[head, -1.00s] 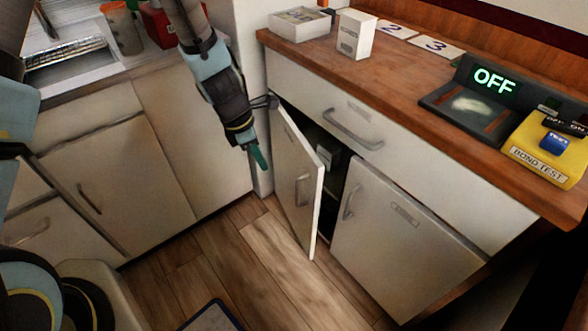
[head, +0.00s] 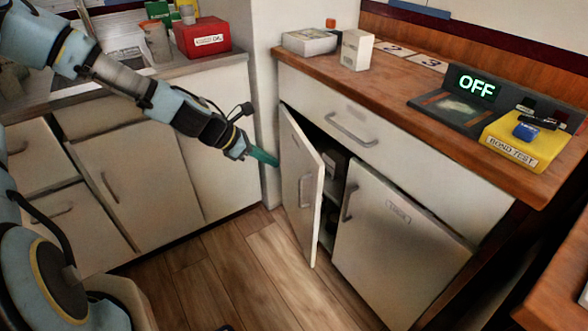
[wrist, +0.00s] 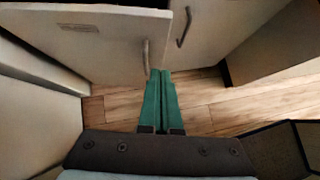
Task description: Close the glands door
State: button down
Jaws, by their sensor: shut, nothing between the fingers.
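The glands door (head: 302,180) is the left cupboard door under the wooden-topped bench. It stands part open, with a dark gap showing shelves behind its free edge. Its handle (head: 306,190) is on the outer face. My gripper (head: 276,160) is shut and empty, its green fingers pointing at the upper outer face of the door from the left. In the wrist view the shut fingertips (wrist: 161,74) lie just below the door's handle (wrist: 146,56), with the door face (wrist: 100,50) at the upper left. I cannot tell whether the fingers touch the door.
The neighbouring right cupboard door (head: 395,230) is closed, and a drawer (head: 370,135) sits above both doors. White cabinets (head: 140,165) stand to the left beyond a pale wall end. The wood floor (head: 225,270) in front of the door is clear.

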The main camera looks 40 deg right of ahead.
aim_at(316, 175)
jog(key=shift+s+d+r+p+x, duration=0.1)
jog(key=shift+d+r+p+x, duration=0.2)
jog(key=shift+x, duration=1.7)
jog(key=shift+s+d+r+p+x, duration=0.2)
jog(key=shift+d+r+x, duration=0.15)
jog(key=shift+x, duration=1.7)
jog(key=shift+s+d+r+p+x, duration=0.1)
jog(key=shift+d+r+p+x, duration=0.2)
jog(key=shift+x, duration=1.7)
